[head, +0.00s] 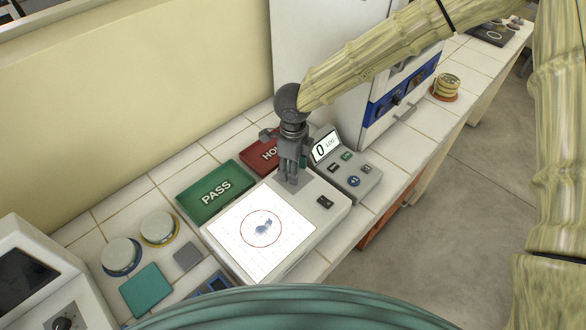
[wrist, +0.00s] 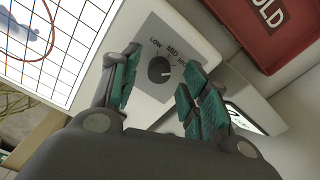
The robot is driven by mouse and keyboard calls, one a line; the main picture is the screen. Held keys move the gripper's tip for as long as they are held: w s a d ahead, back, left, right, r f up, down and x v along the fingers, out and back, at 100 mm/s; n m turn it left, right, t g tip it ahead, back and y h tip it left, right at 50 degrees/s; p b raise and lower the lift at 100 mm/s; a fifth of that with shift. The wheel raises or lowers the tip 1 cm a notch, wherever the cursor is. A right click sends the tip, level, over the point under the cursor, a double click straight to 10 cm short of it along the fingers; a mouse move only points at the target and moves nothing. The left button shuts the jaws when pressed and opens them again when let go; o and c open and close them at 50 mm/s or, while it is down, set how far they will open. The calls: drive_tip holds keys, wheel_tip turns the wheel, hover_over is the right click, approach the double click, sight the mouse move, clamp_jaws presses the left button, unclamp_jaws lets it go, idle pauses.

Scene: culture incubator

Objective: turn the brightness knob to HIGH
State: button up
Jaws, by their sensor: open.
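The brightness knob (wrist: 159,70) is a dark round knob on a pale panel with LOW, MID and HIGH printed around it, in the wrist view. A small light mark shows on its right side; I cannot tell its exact setting. My gripper (wrist: 160,84) is open, with teal-padded fingers on either side of the knob in the picture and none seen touching it. HIGH is partly hidden near the right finger. In the head view my gripper (head: 290,172) points down over the back of the light box (head: 327,222), hiding the knob.
A green PASS tray (head: 216,191) and a red HOLD tray (head: 262,152) lie beside the box. A counter with a display (head: 350,172) stands close on the right. Lidded dishes (head: 159,228) sit at left. A white cabinet (head: 320,60) stands behind.

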wheel_tip(320, 180, up, 11)
idle(0.4)
drive_tip(key=shift+r, duration=0.15)
